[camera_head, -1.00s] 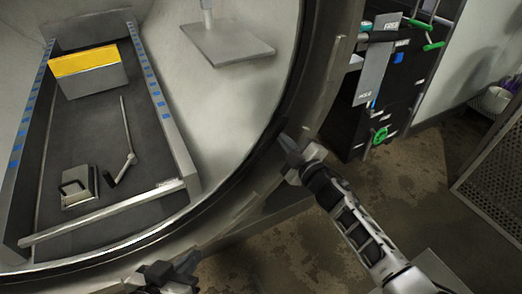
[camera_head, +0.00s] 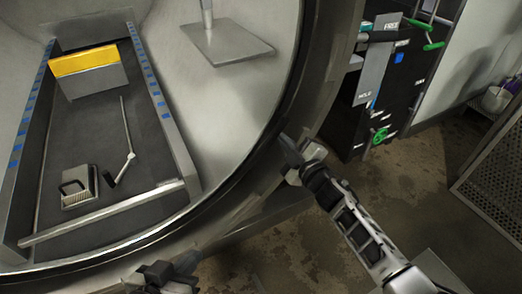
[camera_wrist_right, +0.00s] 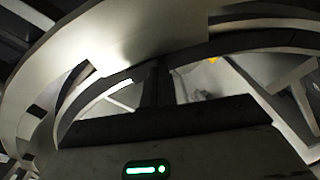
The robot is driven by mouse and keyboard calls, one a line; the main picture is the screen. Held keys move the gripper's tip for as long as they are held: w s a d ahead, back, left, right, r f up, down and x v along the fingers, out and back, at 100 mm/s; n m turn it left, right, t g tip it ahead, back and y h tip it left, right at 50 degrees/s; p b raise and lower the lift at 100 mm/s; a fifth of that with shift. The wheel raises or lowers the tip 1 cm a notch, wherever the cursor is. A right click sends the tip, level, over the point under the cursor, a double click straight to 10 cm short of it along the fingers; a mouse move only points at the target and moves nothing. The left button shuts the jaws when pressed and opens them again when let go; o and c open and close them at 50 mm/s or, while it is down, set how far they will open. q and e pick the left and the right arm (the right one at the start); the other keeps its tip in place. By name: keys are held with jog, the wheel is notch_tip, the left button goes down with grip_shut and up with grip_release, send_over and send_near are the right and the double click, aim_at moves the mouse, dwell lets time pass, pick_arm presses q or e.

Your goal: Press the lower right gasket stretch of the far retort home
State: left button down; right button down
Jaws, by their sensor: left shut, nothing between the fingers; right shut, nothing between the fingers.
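The far retort's round mouth fills the left of the head view, with a metal rim (camera_head: 321,75). The dark gasket (camera_head: 232,184) runs along the inner edge of that rim, down its lower right curve. My right gripper (camera_head: 287,145) is shut and empty, its tips against or just in front of the lower right rim; I cannot tell whether they touch the gasket. In the right wrist view the dark gripper body hides the contact point. My left gripper (camera_head: 190,262) is shut and empty, low in front of the bottom rim.
Inside the retort are a tray (camera_head: 180,150), a yellow-topped box (camera_head: 88,72), a small handled block (camera_head: 78,187) and a thin lever (camera_head: 127,143). A flat plate (camera_head: 232,44) hangs above. Right are a labelled dark cabinet (camera_head: 400,75) and a mesh panel (camera_head: 495,165). Floor between is clear.

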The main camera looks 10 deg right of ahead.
jog(key=shift+b+x, duration=0.8)
jog(key=shift+x, duration=0.8)
jog(key=p, duration=0.4)
send_near(278, 132)
jog(key=shift+s+d+f+p, duration=0.1)
jog(key=shift+s+d+p, duration=0.05)
jog(key=shift+s+p, duration=0.3)
dwell(0.4)
